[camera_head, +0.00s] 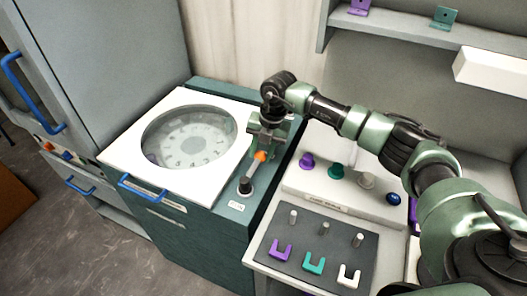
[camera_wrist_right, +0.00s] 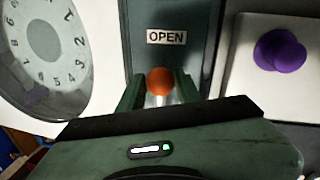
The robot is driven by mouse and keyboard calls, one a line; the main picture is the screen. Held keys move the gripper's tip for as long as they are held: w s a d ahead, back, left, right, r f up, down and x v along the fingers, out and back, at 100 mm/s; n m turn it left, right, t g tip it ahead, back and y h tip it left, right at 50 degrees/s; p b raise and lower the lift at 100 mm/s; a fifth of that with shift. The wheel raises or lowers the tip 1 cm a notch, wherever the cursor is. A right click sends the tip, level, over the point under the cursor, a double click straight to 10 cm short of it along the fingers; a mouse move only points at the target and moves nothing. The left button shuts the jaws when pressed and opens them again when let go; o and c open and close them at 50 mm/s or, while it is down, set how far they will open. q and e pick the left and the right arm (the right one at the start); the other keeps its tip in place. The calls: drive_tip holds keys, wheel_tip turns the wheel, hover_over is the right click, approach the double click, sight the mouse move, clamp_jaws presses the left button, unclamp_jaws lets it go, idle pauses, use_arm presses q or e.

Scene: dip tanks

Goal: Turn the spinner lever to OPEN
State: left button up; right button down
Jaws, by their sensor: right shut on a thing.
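The spinner (camera_head: 187,171) is a teal cabinet with a white top and a round glass window over a numbered dial. Its lever has a dark pivot (camera_head: 245,186) on the right-hand top strip and an orange knob (camera_head: 260,156). The lever leans from the pivot toward the back. My right gripper (camera_head: 262,149) is shut on the orange knob, which also shows between the fingers in the right wrist view (camera_wrist_right: 160,81). An OPEN label (camera_wrist_right: 167,37) lies just beyond the knob there. My left gripper is out of view.
Right of the spinner, a white block (camera_head: 345,183) carries several coloured knobs, the purple one (camera_head: 306,160) nearest. A dark mat (camera_head: 318,243) in front holds pegs and U-shaped pieces. A grey cabinet (camera_head: 110,70) stands left; a shelf (camera_head: 420,32) hangs at the back right.

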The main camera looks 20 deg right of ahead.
drive_tip(key=shift+d+r, duration=0.15)
drive_tip(key=c, duration=1)
unclamp_jaws()
drive_tip(key=shift+r, duration=0.25)
wheel_tip(320, 180, up, 7)
drive_tip(key=s+d+b, duration=0.1)
drive_tip(key=b, duration=0.1)
drive_tip(key=shift+d, duration=0.1)
